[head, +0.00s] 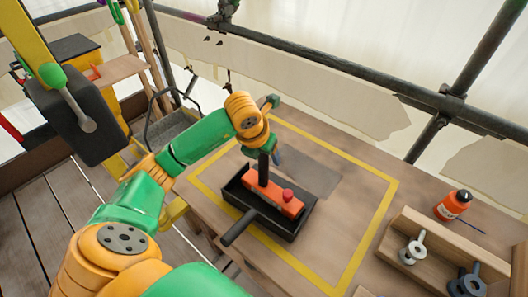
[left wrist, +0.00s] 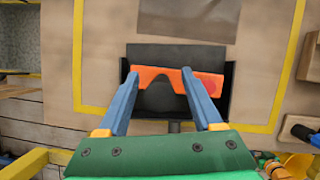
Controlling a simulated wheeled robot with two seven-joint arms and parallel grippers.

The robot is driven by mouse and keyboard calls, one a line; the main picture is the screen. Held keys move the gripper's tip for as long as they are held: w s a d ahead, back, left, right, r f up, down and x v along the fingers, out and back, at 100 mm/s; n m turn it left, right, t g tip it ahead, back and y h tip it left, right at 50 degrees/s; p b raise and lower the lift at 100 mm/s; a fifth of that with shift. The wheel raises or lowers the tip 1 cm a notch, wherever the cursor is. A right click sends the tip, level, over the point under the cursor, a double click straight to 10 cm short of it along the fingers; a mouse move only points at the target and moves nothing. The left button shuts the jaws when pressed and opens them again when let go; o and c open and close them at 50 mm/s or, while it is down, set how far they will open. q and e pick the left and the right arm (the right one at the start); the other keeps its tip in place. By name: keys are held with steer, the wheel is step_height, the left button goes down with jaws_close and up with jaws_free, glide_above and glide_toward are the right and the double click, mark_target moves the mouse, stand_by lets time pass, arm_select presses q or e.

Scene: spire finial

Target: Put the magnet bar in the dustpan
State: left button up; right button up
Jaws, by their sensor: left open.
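The magnet bar (head: 285,205) is an orange bar with a red knob. It lies inside the black dustpan (head: 270,227), whose handle points to the lower left in the head view. The bar (left wrist: 205,84) and the dustpan (left wrist: 180,55) also show in the left wrist view. My left gripper (head: 268,152) is just above the bar's far end. In the left wrist view its blue fingers (left wrist: 158,72) are spread apart over the dustpan with nothing clamped between them. A dark upright piece stands at the bar; I cannot tell its full shape. My right gripper is out of view.
The dustpan sits within a yellow taped outline (head: 375,215) on the wooden table. A dark grey flat patch (head: 312,172) lies behind it. An orange bottle (head: 453,205) and a wooden rack (head: 440,240) with metal fittings stand on the right. Scaffold rails run along the back.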

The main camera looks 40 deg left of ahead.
arm_select(q)
steer(key=p+v, duration=0.1)
steer(key=v, duration=1.1)
steer(key=shift+r, duration=0.1)
